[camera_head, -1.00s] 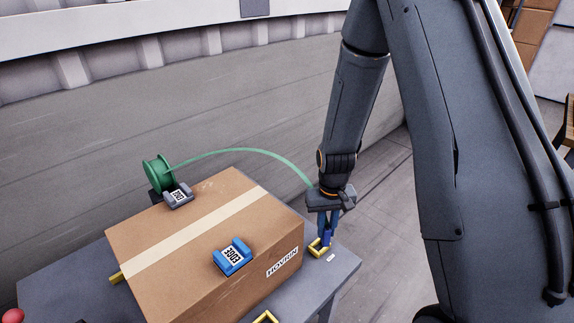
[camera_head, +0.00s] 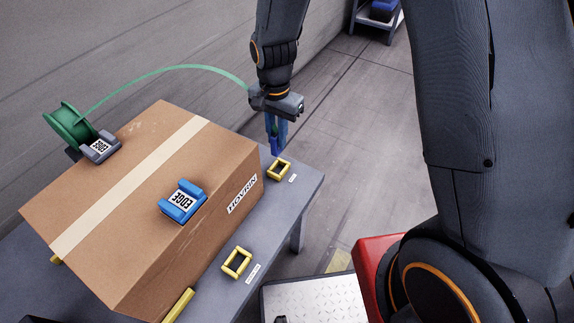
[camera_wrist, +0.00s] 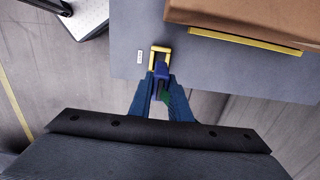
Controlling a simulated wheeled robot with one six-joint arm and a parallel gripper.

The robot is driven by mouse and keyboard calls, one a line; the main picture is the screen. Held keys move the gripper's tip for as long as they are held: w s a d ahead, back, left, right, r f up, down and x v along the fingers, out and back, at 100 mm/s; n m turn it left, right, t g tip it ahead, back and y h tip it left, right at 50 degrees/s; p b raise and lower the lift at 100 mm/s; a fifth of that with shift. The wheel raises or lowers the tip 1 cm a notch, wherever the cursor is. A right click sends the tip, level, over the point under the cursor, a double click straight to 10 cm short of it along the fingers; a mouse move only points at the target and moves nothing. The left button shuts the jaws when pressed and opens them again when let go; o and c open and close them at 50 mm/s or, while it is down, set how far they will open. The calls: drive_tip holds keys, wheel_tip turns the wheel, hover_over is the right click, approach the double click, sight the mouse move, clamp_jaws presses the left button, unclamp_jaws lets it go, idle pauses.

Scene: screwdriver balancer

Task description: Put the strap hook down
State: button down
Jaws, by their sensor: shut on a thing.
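My gripper (camera_head: 276,136) points down over the far right corner of the table. It is shut on the dark blue strap hook (camera_head: 275,148), which also shows between the fingers in the wrist view (camera_wrist: 161,71). The green strap (camera_head: 180,68) arcs from the green reel (camera_head: 70,122) over the box to my gripper. A yellow square bracket (camera_head: 284,171) on the table is right by the hook's tip. In the wrist view the hook overlaps the near edge of this bracket (camera_wrist: 152,58). I cannot tell whether they touch.
The cardboard box (camera_head: 105,185) stands on the grey table (camera_head: 225,292), left of my gripper. A blue edge protector (camera_head: 183,201) and a grey one (camera_head: 100,147) sit on the box. Another yellow bracket (camera_head: 228,271) is nearer on the table. Floor lies beyond the table edge.

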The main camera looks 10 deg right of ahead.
wheel_tip(320, 180, down, 9)
drive_tip(key=shift+f+p, duration=0.15)
drive_tip(key=shift+p, duration=0.2)
drive_tip(key=shift+f, duration=0.15)
